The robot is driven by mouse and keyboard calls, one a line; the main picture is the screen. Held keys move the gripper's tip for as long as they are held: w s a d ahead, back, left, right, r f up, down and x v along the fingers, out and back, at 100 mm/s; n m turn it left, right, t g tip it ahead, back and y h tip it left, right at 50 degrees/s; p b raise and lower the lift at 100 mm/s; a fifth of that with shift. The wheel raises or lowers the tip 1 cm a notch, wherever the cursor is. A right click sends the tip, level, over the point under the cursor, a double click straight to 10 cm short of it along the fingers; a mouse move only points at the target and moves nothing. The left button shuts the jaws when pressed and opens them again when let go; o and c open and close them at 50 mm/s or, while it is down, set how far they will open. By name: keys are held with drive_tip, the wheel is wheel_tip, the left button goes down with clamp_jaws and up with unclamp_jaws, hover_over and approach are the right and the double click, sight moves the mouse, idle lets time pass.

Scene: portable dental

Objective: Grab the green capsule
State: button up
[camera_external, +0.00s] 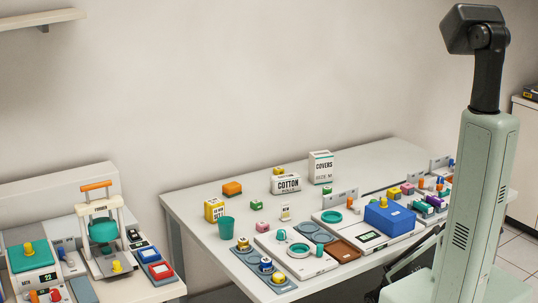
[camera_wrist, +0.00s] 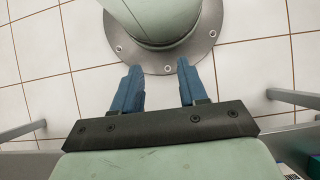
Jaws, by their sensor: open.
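My gripper (camera_wrist: 158,88) shows in the wrist view with two blue fingers spread apart and nothing between them. It points toward tiled floor and a round bolted metal base, away from the tabletop items. The gripper's fingers are not visible in the external view. I cannot surely identify the green capsule. A small teal-green piece (camera_external: 281,235) on a white tray on the long table may be it, but it is too small to tell. A teal cup (camera_external: 226,228) stands nearby on the same table. No capsule shows in the wrist view.
The long white table (camera_external: 185,212) holds a cotton box (camera_external: 286,183), a covers box (camera_external: 321,167), a blue box (camera_external: 389,217) and several small coloured items. A left bench carries a white press (camera_external: 102,235) and a scale (camera_external: 30,268). The table's back left is fairly clear.

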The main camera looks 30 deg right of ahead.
drive_tip(key=shift+o, duration=0.4)
drive_tip(key=o, duration=0.4)
